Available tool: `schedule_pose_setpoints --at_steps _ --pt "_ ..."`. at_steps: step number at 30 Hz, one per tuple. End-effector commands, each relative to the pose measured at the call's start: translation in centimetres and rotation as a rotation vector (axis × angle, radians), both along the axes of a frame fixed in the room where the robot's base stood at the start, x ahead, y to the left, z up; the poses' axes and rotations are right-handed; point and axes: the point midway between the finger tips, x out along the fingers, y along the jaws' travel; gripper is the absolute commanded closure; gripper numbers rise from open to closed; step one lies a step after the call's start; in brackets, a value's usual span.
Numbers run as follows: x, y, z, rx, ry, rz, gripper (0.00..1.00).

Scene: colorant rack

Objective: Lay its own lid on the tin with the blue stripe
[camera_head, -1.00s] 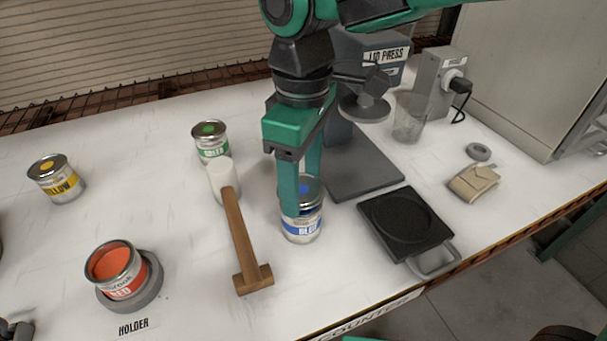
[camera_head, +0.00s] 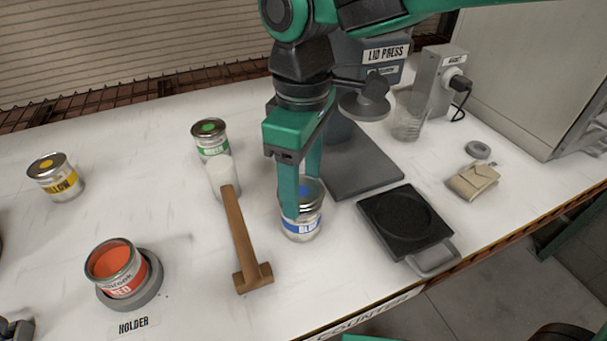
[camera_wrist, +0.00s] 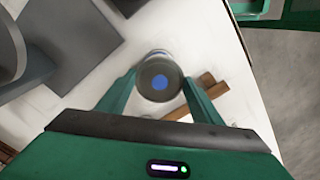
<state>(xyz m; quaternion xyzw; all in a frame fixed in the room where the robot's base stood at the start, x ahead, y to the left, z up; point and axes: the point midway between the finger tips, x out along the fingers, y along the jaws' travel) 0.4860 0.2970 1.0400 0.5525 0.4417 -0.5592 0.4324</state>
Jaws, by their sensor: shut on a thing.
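The tin with the blue stripe (camera_head: 301,224) stands upright on the white counter, labelled BLUE. A dark grey lid with a blue dot (camera_wrist: 160,82) is at its top, and it also shows in the head view (camera_head: 305,194). My gripper (camera_head: 303,198) points down over the tin with one finger on each side of the lid, shut on it. In the wrist view the lid lies between the fingertips and hides most of the tin (camera_wrist: 158,54). I cannot tell whether the lid rests fully on the rim.
A mallet (camera_head: 238,235) lies close left of the blue tin. A green tin (camera_head: 210,140) and a yellow tin (camera_head: 56,178) stand behind and left. An open red tin (camera_head: 118,270) sits in a holder. A black plate (camera_head: 405,222) and the lid press (camera_head: 362,165) are at right.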

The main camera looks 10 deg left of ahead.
Motion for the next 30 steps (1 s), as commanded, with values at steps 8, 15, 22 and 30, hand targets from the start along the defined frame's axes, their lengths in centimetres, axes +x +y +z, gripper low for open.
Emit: schedule_pose_setpoints --at_steps 8,15,22,30 --pt "0.0 0.0 -0.6 0.001 0.000 0.000 0.60" --pt "0.0 0.0 -0.7 0.001 0.000 0.000 0.28" --pt "0.0 0.0 -0.6 0.001 0.000 0.000 0.18" --pt "0.1 0.0 0.6 0.003 -0.002 -0.001 0.18"
